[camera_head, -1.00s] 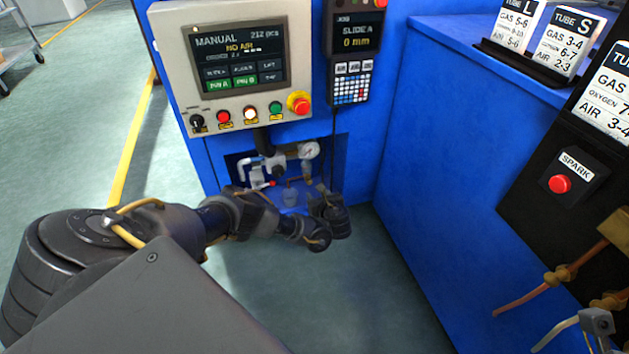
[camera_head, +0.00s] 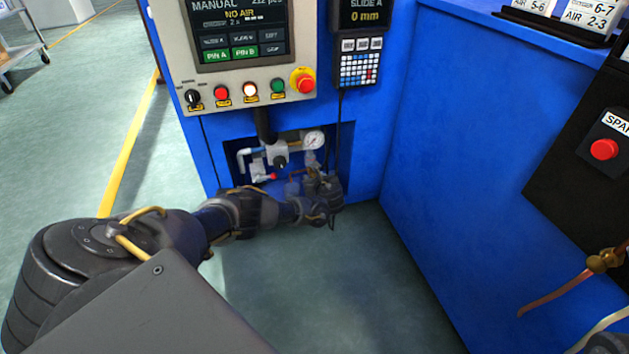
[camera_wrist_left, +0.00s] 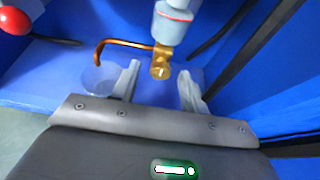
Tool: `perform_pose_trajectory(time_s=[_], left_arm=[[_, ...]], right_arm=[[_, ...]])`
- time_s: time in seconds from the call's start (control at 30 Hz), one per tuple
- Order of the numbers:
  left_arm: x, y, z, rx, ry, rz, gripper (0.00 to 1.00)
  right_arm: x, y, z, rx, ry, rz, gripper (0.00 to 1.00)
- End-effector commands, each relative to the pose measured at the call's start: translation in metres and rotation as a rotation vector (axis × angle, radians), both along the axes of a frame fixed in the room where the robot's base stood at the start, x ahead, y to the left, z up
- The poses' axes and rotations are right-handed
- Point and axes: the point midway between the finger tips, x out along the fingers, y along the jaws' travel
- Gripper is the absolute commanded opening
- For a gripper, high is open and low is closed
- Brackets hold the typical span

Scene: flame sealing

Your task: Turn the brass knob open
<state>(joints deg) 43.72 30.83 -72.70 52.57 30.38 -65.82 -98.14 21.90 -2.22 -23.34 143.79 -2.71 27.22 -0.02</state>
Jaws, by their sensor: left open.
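The brass knob (camera_wrist_left: 160,66) shows in the left wrist view under a white-grey cylindrical fitting (camera_wrist_left: 173,22). A thin copper spout (camera_wrist_left: 122,43) bends from it to the left. My left gripper (camera_wrist_left: 159,84) is open, with one finger on each side of the knob in that view; I cannot tell whether either finger touches it. In the head view my left gripper (camera_head: 322,184) reaches into the low recess of the blue cabinet and largely hides the knob there. My right gripper is not in view.
A clear cup (camera_wrist_left: 100,79) stands left of the fingers, below the spout. A red ball handle (camera_wrist_left: 14,20) is at upper left. The recess also holds a gauge (camera_head: 314,140). A control panel (camera_head: 246,55) reads "NO AIR". A blue cabinet (camera_head: 450,120) stands at right.

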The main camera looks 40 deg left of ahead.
Motion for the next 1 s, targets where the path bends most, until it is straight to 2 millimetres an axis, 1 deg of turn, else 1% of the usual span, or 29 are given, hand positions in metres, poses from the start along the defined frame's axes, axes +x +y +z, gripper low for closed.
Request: perform_pose_trajectory(time_s=[0.1,0.43,0.67,0.83,0.93,1.0], left_arm=[[-0.0002,0.0001,0.0004,0.0,0.0,0.0,0.44],[-0.0005,0.0,0.0001,0.0,0.0,0.001,0.01],[-0.0011,0.0002,0.0007,-0.01,-0.012,0.001,0.0],[-0.0021,0.0005,0.002,-0.048,-0.065,0.001,0.0],[-0.0024,0.0009,0.0031,-0.084,-0.119,0.001,0.0],[-0.0031,0.0007,0.0027,-0.116,-0.163,0.001,0.0]], right_arm=[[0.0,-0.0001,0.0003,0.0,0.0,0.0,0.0],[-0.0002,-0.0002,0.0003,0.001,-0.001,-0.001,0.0],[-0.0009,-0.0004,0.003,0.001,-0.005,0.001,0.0],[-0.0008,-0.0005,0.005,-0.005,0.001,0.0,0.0],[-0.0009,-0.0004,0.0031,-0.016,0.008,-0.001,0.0],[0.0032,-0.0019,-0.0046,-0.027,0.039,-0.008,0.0]])
